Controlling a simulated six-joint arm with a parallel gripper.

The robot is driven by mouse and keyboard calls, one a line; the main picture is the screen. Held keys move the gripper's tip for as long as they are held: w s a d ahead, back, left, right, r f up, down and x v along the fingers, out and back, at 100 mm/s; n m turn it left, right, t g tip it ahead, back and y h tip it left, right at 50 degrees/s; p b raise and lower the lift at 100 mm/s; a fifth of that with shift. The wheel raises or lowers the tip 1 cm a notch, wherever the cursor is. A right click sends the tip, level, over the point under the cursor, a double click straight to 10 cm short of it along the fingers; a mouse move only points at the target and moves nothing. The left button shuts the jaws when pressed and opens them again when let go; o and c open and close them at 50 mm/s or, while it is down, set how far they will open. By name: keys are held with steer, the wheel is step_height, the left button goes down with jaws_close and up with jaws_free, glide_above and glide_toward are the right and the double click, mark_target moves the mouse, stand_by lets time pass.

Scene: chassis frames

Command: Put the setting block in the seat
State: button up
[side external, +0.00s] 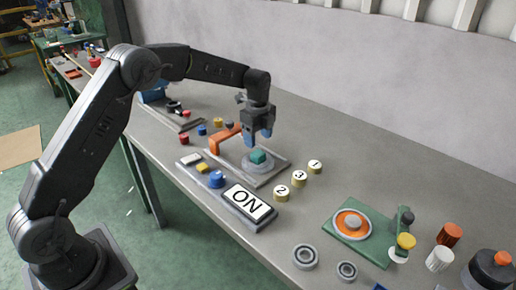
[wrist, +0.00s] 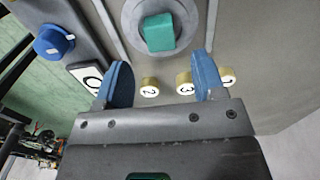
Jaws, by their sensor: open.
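A teal block (side external: 258,156), which looks like the setting block, sits on a round grey seat (side external: 250,167) on a grey base plate. In the wrist view the block (wrist: 159,32) lies within the grey ring of the seat (wrist: 132,14), turned slightly. I cannot tell whether it is fully down in it. My gripper (side external: 259,138) is just above the block, pointing down. In the wrist view its two blue fingers (wrist: 164,82) are apart with nothing between them; the block lies beyond the fingertips.
An orange bracket (side external: 222,139) stands on the plate's left side. Numbered yellow-sided discs (side external: 299,179) stand to the right. A green fixture (side external: 338,238) is farther right. Bare bench lies between.

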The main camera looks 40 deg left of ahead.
mark_target(258, 153)
step_height(258, 153, up, 7)
steer(key=shift+f, duration=0.15)
steer(key=s+d+r+n+t, duration=0.1)
steer(key=s+d+r+n, duration=0.1)
steer(key=s+r+n, duration=0.35)
steer(key=s+d+r+n+t, duration=0.25)
steer(key=s+r, duration=0.45)
steer(key=s, duration=0.4)
steer(key=s+d+f+n+t, duration=0.1)
steer(key=s+f+n, duration=0.1)
steer(key=s+n, duration=0.3)
steer(key=s+d+f+n+t, duration=0.1)
steer(key=s+n, duration=0.4)
steer(key=s, duration=0.8)
steer(key=shift+d+f, duration=0.2)
steer(key=shift+f, duration=0.3)
